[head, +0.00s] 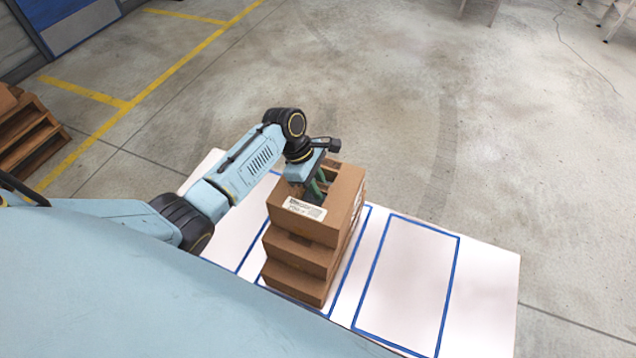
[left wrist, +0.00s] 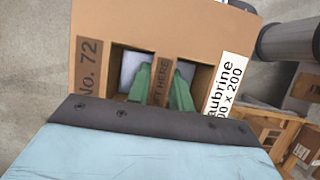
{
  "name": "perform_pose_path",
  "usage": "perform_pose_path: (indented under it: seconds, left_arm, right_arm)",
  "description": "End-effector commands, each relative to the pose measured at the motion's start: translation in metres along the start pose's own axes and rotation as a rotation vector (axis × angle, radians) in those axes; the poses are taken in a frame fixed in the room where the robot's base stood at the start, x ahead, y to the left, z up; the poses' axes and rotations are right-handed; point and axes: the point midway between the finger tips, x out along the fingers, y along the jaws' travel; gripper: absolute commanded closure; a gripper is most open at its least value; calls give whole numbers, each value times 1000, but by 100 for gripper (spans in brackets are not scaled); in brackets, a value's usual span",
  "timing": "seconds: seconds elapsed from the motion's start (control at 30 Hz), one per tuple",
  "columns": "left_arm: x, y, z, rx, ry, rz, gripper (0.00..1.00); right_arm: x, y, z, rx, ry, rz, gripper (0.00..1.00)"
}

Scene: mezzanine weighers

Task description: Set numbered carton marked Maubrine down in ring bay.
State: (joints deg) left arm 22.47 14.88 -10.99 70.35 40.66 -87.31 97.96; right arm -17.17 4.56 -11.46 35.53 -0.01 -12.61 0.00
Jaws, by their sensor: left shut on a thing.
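A brown carton (head: 312,229) with a white label tops a stack in the head view. In the left wrist view the same carton (left wrist: 195,30) reads "No. 72", "aubrine" on a partly cut-off label, and "HERE" on a central strip between two openings. My left gripper (head: 314,190) is over its top, its green fingers (left wrist: 160,88) shut on that strip. Two cartons (head: 298,254) show below it; I cannot tell whether it touches them. The white table has blue outlined bays; the right one (head: 410,275) is empty. No ring marking is readable. My right gripper is not in view.
The white table (head: 496,290) has bare room at its right end. Beyond it is open concrete floor with yellow lines (head: 180,62). A grey cylinder (left wrist: 285,42) shows in the left wrist view.

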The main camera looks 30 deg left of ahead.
Motion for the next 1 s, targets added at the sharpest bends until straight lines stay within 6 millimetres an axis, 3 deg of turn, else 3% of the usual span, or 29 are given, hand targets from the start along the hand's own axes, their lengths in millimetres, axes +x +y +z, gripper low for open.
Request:
perform_pose_path:
  seconds: [0.67,0.7,0.87,1.0]
  left_arm:
    - [4,1,-1,1,-1,1,100]
    - [4,1,-1,1,-1,1,73]
    - [4,0,-1,1,-1,1,53]
    - [4,0,-2,1,0,0,53]
  right_arm:
    - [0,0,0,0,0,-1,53]
    - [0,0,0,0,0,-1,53]
    - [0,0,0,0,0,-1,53]
    - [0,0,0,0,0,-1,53]
